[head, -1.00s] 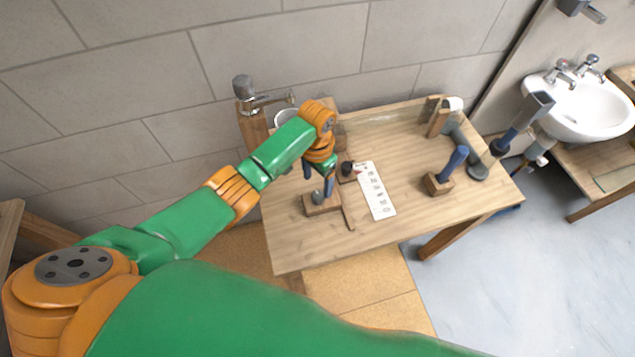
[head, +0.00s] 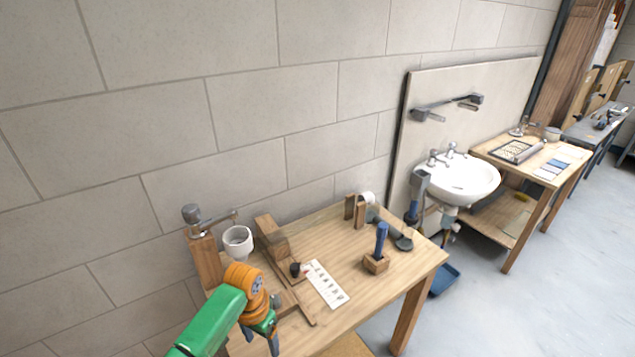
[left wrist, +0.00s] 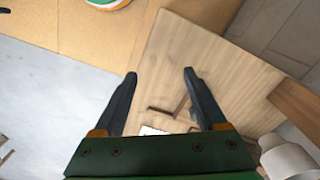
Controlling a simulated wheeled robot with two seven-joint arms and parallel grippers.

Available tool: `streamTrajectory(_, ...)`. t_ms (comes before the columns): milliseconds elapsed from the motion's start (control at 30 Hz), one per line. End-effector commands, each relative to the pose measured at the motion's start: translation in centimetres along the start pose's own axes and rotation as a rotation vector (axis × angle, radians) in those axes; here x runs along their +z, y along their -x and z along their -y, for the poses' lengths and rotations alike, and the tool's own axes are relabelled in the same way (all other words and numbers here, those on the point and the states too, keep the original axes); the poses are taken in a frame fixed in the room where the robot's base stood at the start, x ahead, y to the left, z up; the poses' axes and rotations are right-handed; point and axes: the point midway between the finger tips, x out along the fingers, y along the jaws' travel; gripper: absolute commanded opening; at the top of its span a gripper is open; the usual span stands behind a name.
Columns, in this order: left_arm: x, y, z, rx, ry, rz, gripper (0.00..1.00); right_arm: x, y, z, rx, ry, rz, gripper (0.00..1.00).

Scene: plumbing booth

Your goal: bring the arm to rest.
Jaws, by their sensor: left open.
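My left gripper (head: 262,338) is at the near left end of the wooden workbench (head: 360,300), low in the head view and partly cut off by the frame edge. In the left wrist view its two dark fingers (left wrist: 160,76) stand wide apart with nothing between them. Bench top and tan floor lie beyond the fingertips. The orange wrist and green forearm come in from the bottom of the head view. My right gripper is in neither view.
On the bench are a white card (head: 327,284), a small black item (head: 297,270), and a blue-handled tool (head: 381,240) in a wooden block (head: 376,263). A white cup (head: 237,241) is at the back left. A washbasin (head: 462,182) is to the right.

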Motion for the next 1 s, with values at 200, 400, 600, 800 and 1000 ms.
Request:
streamTrajectory(200, 1.1, -1.6, -2.0, 0.027, -0.015, -0.033, 0.74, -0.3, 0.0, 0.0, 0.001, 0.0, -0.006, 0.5)
streamTrajectory(400, 2.8, -3.0, -4.1, 0.051, -0.013, -0.08, 0.74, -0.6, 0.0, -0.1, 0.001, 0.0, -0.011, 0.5)
streamTrajectory(600, 5.7, -3.9, -6.1, 0.069, 0.028, -0.146, 0.74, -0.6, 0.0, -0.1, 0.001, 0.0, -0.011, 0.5)
streamTrajectory(800, 9.4, -3.6, -7.0, 0.057, 0.104, -0.211, 0.74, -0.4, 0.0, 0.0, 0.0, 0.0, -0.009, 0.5)
streamTrajectory(1000, 13.6, -2.2, -6.7, 0.011, 0.198, -0.26, 0.74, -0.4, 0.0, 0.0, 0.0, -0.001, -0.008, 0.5)
